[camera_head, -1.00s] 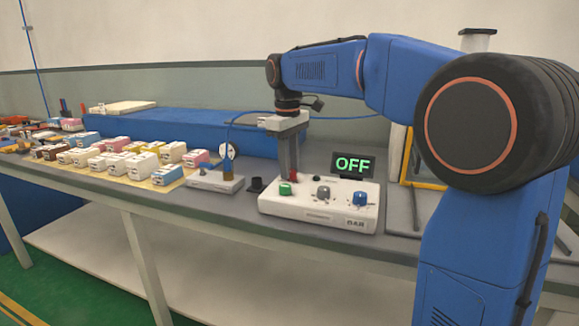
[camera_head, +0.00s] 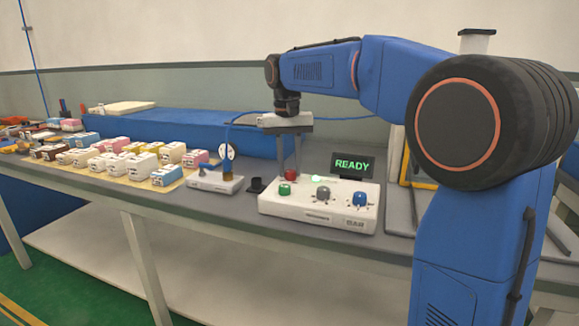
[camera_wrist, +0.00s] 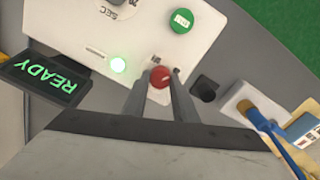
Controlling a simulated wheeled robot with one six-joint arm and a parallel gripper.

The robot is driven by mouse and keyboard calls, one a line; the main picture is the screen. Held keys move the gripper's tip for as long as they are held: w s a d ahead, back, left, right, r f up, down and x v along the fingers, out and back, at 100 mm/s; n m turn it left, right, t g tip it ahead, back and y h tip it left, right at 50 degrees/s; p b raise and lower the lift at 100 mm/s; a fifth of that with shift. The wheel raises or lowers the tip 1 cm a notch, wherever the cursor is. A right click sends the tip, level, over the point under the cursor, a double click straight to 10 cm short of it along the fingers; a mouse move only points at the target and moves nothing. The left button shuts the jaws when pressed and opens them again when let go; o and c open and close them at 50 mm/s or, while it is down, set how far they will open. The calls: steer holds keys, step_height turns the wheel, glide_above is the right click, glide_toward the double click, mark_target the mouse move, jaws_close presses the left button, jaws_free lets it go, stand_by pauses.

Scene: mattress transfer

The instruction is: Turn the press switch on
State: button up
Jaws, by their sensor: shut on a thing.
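The white control box (camera_head: 330,222) stands on the table with a green knob (camera_head: 284,189), a grey knob (camera_head: 323,193) and a blue knob (camera_head: 360,199) along its front. The red knob (camera_wrist: 160,77) at its back left is between the two fingers of my gripper (camera_wrist: 157,84), which is shut on it; it also shows in the head view (camera_head: 291,175). A green lamp (camera_wrist: 118,65) beside it is lit. The display (camera_head: 352,164) behind the box reads READY.
Several coloured boxes (camera_head: 143,166) stand further left. A blue block (camera_head: 190,128) runs along the back.

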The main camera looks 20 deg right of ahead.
mark_target(287, 170)
steer(key=shift+m, duration=0.9)
steer(key=o, duration=1)
steer(key=shift+o, duration=0.2)
step_height(287, 170, up, 18)
steer(key=shift+w+a+f, duration=0.15)
steer(key=shift+a+f, duration=0.1)
steer(key=shift+a, duration=0.05)
